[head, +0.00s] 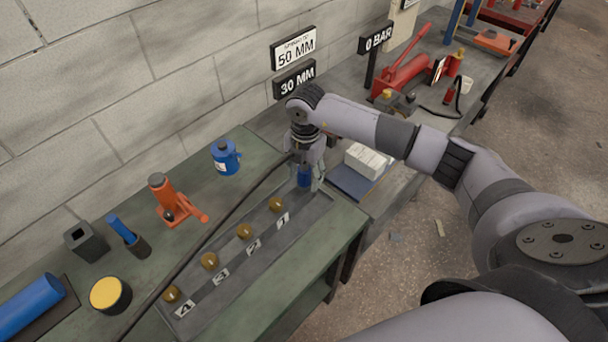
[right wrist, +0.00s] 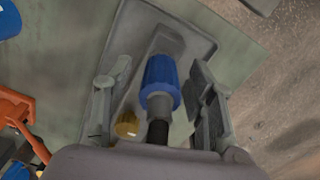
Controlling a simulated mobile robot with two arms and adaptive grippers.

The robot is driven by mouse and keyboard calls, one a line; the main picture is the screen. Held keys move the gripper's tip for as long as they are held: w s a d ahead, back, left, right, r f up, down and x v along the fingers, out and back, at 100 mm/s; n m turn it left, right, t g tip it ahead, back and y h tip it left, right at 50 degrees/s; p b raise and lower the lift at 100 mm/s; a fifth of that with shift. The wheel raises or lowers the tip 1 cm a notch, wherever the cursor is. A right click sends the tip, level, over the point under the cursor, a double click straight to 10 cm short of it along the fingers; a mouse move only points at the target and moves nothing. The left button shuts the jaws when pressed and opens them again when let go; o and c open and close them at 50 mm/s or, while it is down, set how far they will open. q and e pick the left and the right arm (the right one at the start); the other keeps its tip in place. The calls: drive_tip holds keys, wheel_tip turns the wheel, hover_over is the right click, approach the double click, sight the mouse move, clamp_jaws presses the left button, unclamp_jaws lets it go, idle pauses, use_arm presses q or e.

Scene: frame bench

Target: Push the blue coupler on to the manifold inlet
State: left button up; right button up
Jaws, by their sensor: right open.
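The blue coupler (head: 304,177) is at the far end of the manifold (head: 235,262), a grey bar in a shallow tray with a row of brass ports beside number tags. In the right wrist view the coupler (right wrist: 160,82) has a grey collar and a black hose end toward the camera. My right gripper (head: 307,181) points down there, open, its fingers either side of the coupler with gaps in the wrist view (right wrist: 160,70). The inlet is hidden behind the coupler; I cannot tell how far the coupler is on. My left gripper is not in view.
A black hose (head: 225,217) runs along the green bench behind the manifold. An orange jack (head: 174,200), a blue bottle jack (head: 226,157) and a yellow-topped can (head: 110,294) stand left. A white block (head: 367,160) lies right of the gripper. Signs stand behind.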

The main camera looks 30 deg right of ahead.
wheel_tip(320, 180, up, 11)
drive_tip(key=shift+r, duration=0.1)
drive_tip(key=shift+s, duration=0.1)
idle(0.6)
